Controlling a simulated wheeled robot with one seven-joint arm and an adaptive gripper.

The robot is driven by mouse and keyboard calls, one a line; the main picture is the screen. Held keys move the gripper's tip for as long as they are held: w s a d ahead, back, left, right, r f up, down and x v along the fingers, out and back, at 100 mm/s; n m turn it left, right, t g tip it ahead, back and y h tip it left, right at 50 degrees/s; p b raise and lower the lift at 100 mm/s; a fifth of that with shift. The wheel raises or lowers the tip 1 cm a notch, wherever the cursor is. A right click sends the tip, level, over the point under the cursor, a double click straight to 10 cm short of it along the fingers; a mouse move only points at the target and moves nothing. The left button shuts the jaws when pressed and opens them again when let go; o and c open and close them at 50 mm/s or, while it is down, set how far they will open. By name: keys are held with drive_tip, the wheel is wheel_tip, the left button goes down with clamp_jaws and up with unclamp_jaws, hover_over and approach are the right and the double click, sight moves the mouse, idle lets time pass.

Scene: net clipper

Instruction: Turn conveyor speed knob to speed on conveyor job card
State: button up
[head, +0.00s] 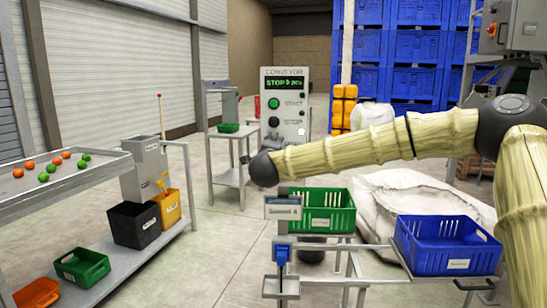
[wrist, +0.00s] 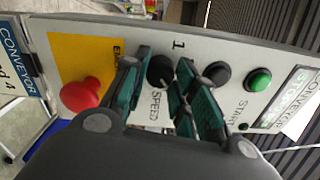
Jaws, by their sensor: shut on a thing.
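The conveyor panel (head: 297,80) stands upright at the middle of the head view, with a lit display (head: 285,83) reading "STOP 0 pcs". In the wrist view the black speed knob (wrist: 160,72) sits above the word "SPEED", with a "1" marked beside it. My gripper (wrist: 165,78) is shut on this knob, its green-padded fingers on either side. The exact pointer direction is hard to tell. The job card (head: 283,208) hangs below my arm and seems to read "Speed 4". Part of it shows at the wrist view's left edge (wrist: 9,90).
A red emergency button (wrist: 80,94) on yellow is left of the knob. A black button (wrist: 217,75) and green start button (wrist: 258,80) are right. Green (head: 340,212) and blue (head: 445,245) crates stand below my arm. A sorting table (head: 90,170) is left.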

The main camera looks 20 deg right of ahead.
drive_tip(key=shift+d+f+m+b, duration=0.15)
drive_tip(key=shift+m+b, duration=0.4)
drive_tip(key=shift+m, duration=0.05)
drive_tip(key=o, duration=1)
drive_tip(key=shift+s+d, duration=0.1)
drive_tip(key=shift+d, duration=0.05)
drive_tip(key=shift+o, duration=0.2)
drive_tip(key=v, duration=1.2)
drive_tip(key=shift+a, duration=0.2)
